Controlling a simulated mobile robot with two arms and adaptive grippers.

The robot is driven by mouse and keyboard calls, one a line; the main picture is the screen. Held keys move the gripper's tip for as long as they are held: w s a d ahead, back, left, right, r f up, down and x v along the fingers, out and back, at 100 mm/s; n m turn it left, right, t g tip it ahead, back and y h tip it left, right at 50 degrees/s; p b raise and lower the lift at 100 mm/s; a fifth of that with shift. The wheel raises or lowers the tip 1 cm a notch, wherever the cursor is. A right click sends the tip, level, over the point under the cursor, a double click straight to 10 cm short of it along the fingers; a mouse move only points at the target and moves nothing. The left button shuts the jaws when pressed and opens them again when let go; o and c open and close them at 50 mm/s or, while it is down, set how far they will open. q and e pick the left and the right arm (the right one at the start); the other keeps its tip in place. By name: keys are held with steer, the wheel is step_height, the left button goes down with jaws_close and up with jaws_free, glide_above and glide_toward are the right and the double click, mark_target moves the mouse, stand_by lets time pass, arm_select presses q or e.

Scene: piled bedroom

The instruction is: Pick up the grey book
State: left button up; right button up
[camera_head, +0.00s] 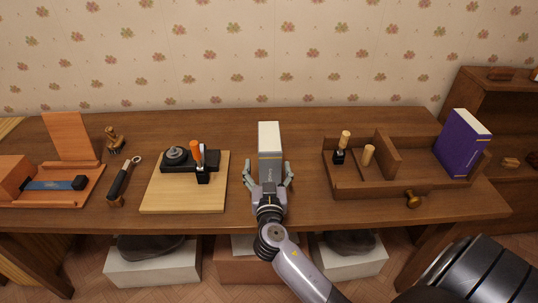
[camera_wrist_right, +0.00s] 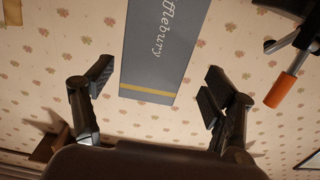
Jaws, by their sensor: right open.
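The grey book (camera_head: 270,158) stands upright near the middle of the wooden table, its pale page edges up and its spine facing me. In the right wrist view the grey book (camera_wrist_right: 164,45) shows its spine with a yellow band and part of a title, ahead of and between the fingers. My right gripper (camera_head: 271,178) is open with a finger at each side of the book's spine. In the wrist view both fingers (camera_wrist_right: 154,85) are apart from the book, with gaps on both sides. My left gripper is not in view.
A cutting board (camera_head: 158,198) with a black device and an orange-handled tool lies left of the book. A wooden tray (camera_head: 345,188) with small stamps stands right, with a purple book (camera_head: 463,142) at its far end. Bare tabletop surrounds the grey book.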

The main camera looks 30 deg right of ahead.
mark_target(268, 163)
steer(key=x, duration=0.2)
steer(key=shift+w+d+p, duration=0.25)
steer(key=shift+w+p, duration=0.05)
steer(key=shift+w, duration=0.05)
steer(key=shift+w+d+r, duration=0.15)
steer(key=shift+d+r, duration=0.05)
steer(key=p+x, duration=0.1)
steer(key=x, duration=0.1)
steer(key=p+x, duration=0.1)
steer(key=x, duration=0.1)
steer(key=shift+d+p, duration=0.3)
steer(key=shift+d, duration=0.05)
steer(key=shift+w, duration=0.1)
steer(key=shift+c, duration=0.3)
steer(key=c, duration=1.7)
steer(key=shift+w+d+r, duration=0.1)
steer(key=shift+r, duration=0.1)
steer(key=shift+c, duration=0.5)
